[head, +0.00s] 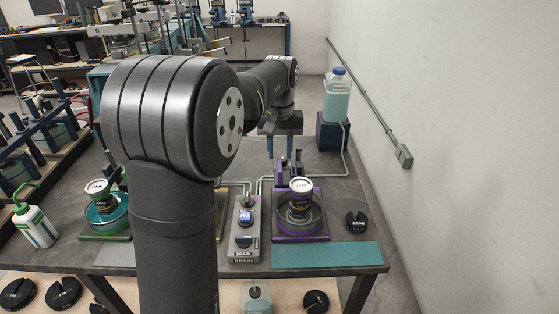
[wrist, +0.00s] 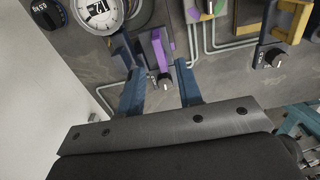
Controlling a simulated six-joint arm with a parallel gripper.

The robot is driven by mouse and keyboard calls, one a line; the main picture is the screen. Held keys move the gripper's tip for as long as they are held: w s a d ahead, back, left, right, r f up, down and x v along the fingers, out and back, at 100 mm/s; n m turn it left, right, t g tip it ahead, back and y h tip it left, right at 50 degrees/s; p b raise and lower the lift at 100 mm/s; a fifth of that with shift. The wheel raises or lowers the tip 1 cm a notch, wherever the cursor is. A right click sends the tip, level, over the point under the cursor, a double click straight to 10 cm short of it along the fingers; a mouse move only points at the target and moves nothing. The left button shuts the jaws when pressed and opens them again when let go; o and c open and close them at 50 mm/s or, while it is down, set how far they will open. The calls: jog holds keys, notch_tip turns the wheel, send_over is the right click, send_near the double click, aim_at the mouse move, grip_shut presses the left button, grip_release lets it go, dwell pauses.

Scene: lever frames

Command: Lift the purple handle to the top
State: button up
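The purple handle (wrist: 159,48) shows in the wrist view as a short purple bar with a dark round knob at its near end. My gripper (wrist: 152,56) is open, with one blue finger on each side of the handle in that view. Gaps show on both sides, and I cannot tell the height difference. In the head view my gripper (head: 280,152) is above the back of the purple-edged stand (head: 322,228), which carries a round gauge (head: 300,187). The handle itself is not clear in the head view.
A drain box (head: 245,230) stands left of the purple stand. A bottle (head: 337,95) on a blue block is behind right, with tubing near the stand. A black slotted weight (head: 356,222) lies to the right. A yellow frame (wrist: 292,22) shows in the wrist view.

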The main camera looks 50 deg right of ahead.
aim_at(280, 167)
jog(key=shift+f, duration=1.95)
grip_shut()
